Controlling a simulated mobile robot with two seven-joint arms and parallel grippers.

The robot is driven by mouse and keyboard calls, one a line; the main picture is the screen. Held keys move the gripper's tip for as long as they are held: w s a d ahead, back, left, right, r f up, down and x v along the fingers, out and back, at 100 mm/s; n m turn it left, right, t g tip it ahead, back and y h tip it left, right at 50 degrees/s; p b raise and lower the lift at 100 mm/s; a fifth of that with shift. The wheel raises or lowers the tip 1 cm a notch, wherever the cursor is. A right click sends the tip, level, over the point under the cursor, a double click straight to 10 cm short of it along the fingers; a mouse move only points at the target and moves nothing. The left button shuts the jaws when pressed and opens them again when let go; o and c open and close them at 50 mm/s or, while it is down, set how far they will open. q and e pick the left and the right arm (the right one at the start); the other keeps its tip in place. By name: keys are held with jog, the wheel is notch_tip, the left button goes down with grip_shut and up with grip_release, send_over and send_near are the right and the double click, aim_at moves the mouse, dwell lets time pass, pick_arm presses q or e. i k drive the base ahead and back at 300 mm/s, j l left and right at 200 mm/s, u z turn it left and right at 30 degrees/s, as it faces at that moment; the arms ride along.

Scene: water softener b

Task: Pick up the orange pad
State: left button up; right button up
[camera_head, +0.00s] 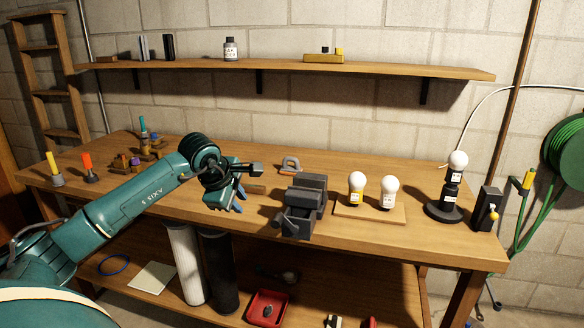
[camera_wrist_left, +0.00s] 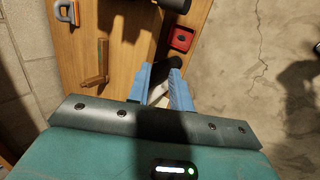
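A grey-handled block with an orange pad (camera_head: 287,172) under it lies at the back of the workbench, left of the vise. The orange pad also shows at the upper left of the left wrist view (camera_wrist_left: 75,13). My left gripper (camera_head: 232,196) is above the bench's front part, left of and nearer than the pad, not touching it. In the left wrist view its blue fingers (camera_wrist_left: 160,72) stand apart, with no object held between them. My right gripper is not in view.
A dark vise (camera_head: 303,205) stands right of my gripper. Bulbs on a wooden board (camera_head: 370,213) are farther right. A wooden-handled tool (camera_wrist_left: 98,68) lies near the gripper. A red tray (camera_head: 267,308) and two cylinders (camera_head: 187,265) are below the bench top.

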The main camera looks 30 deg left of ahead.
aim_at(286, 170)
jog(key=i+j, duration=0.2)
jog(key=i, duration=0.2)
jog(key=i+j, duration=0.2)
jog(key=i, duration=0.2)
jog(key=i+j, duration=0.15)
jog(key=i, duration=0.25)
jog(key=i+j, duration=0.3)
